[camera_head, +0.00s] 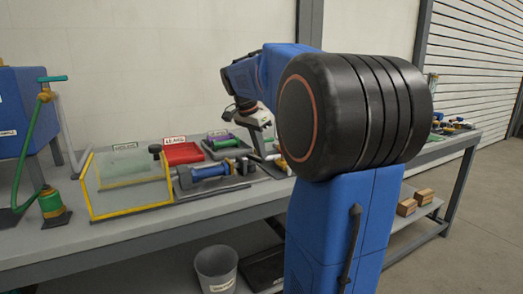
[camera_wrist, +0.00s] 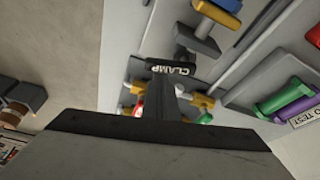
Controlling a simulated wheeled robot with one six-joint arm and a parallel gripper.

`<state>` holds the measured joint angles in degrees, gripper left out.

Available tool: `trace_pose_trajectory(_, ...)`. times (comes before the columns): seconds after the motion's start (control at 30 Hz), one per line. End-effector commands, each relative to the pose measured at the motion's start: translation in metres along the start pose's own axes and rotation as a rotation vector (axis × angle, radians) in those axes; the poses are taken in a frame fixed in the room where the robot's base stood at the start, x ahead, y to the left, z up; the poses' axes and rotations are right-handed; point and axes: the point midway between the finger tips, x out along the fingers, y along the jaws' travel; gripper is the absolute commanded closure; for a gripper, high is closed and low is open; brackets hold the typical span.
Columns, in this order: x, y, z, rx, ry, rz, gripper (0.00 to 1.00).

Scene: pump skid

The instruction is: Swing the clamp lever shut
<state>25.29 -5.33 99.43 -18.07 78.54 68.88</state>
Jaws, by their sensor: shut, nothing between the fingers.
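The black clamp handle, labelled CLAMP (camera_wrist: 172,70), is at the upper middle of the wrist view. My gripper (camera_wrist: 167,84) has its fingers together and empty, with their tips right at the handle; I cannot tell whether they touch. Yellow, white and red pipe fittings (camera_wrist: 202,101) lie below and around the handle, partly hidden by my gripper. In the head view my gripper (camera_head: 259,148) points down over the bench, right of the blue pump unit (camera_head: 210,171). The clamp lever cannot be made out there, and my arm blocks part of that area.
Green and purple cylinders (camera_wrist: 285,97) lie in a tray at right in the wrist view. A grey bin (camera_head: 216,269) stands below.

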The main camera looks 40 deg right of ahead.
Motion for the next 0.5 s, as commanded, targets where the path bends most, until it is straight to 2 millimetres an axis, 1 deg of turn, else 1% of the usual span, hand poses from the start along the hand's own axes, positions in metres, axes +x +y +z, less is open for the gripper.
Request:
trace_pose_trajectory(0.27, 0.0000, -0.0007, 0.0000, -0.005, -0.001, -0.003, 1.00)
trace_pose_trajectory(0.5, -0.0004, -0.0078, 0.0013, -0.007, -0.001, -0.003, 1.00)
